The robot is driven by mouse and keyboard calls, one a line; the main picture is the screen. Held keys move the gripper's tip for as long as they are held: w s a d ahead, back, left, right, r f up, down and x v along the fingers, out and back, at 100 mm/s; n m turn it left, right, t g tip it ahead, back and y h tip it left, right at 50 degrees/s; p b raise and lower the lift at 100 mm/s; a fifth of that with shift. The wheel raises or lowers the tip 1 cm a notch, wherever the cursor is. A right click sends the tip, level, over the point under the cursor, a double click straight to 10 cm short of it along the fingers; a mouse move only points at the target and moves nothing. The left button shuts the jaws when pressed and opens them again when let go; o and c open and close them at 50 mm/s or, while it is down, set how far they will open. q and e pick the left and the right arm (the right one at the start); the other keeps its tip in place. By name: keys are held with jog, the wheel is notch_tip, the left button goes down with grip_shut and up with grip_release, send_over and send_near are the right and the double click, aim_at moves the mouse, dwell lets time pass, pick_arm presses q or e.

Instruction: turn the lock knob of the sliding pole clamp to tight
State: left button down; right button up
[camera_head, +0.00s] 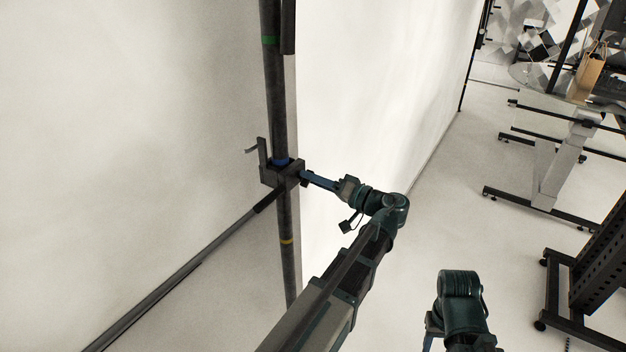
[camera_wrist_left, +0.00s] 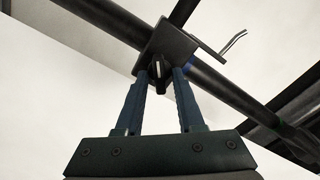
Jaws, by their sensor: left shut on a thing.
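The sliding pole clamp (camera_head: 270,176) is a dark block around the dark upright pole (camera_head: 287,220), near a blue band. Its lock knob (camera_wrist_left: 160,87) is a small dark piece with a pale mark, on the clamp's face toward my left wrist camera. My left gripper (camera_head: 306,177) reaches the clamp from the right. In the left wrist view its two blue fingers (camera_wrist_left: 162,82) stand on either side of the knob and are shut on it. My right arm shows at the bottom; only a blue bit of its gripper shows at the frame edge.
The pole has a green band above the clamp and a yellow band below. A thin dark rod (camera_head: 180,275) runs from the clamp to the lower left. A bent lever (camera_head: 255,150) sticks out at the clamp's left. A pale wall stands behind. Wheeled stands (camera_head: 545,160) are at right.

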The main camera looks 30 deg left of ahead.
pick_arm(q)
jog(key=shift+w+f+m, duration=0.1)
jog(key=shift+m, duration=3.6)
jog(key=c, duration=0.9)
grip_release()
jog(key=shift+o, duration=0.2)
jog(key=s+d, duration=0.1)
jog(key=d, duration=1.2)
jog(key=shift+d, duration=0.4)
